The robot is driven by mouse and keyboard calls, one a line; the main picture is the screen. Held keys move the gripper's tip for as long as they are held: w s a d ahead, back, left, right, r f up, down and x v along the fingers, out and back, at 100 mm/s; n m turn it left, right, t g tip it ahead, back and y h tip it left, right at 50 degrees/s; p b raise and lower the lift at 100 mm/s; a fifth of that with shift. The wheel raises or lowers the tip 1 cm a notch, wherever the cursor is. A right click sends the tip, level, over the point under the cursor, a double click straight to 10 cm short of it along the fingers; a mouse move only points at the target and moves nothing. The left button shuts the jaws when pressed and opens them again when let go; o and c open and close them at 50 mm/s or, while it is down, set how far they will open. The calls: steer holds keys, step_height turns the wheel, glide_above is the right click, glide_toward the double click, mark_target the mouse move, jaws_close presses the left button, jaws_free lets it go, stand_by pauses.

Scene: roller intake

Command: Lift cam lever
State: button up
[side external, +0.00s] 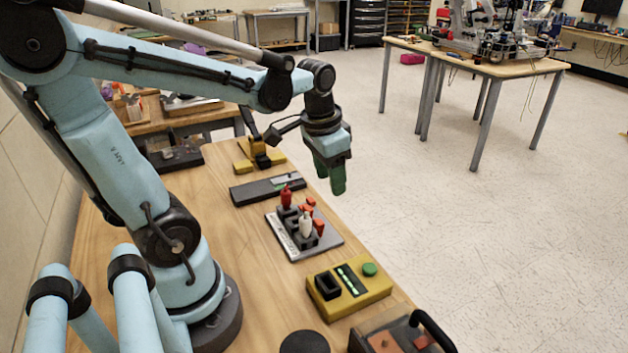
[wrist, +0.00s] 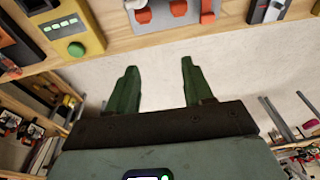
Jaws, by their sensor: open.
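My gripper (side external: 336,184) hangs past the bench's right edge, over the floor side, fingers pointing down. In the wrist view its two green fingers (wrist: 158,80) are apart with nothing between them. A grey plate (side external: 326,245) on the bench carries dark blocks with red and white upright levers (side external: 306,224). In the wrist view red-orange lever tips (wrist: 178,8) show at the top, beyond the fingers and apart from them. I cannot tell which lever is the cam lever. The lower parts of the levers are partly hidden by one another.
A yellow box (side external: 376,293) with a green button stands in front of the plate. A dark slider bar (side external: 250,193) and a yellow-based fixture (side external: 244,165) stand behind it. A dark handled case (side external: 376,333) is at the near edge. Open floor lies right of the wooden bench (side external: 193,187).

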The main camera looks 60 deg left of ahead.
steer(key=d+r+t, duration=0.1)
steer(key=d+t, duration=0.4)
steer(key=d, duration=0.3)
steer(key=shift+s+d+h, duration=0.2)
steer(key=shift+s+h, duration=0.1)
steer(key=shift+s, duration=0.1)
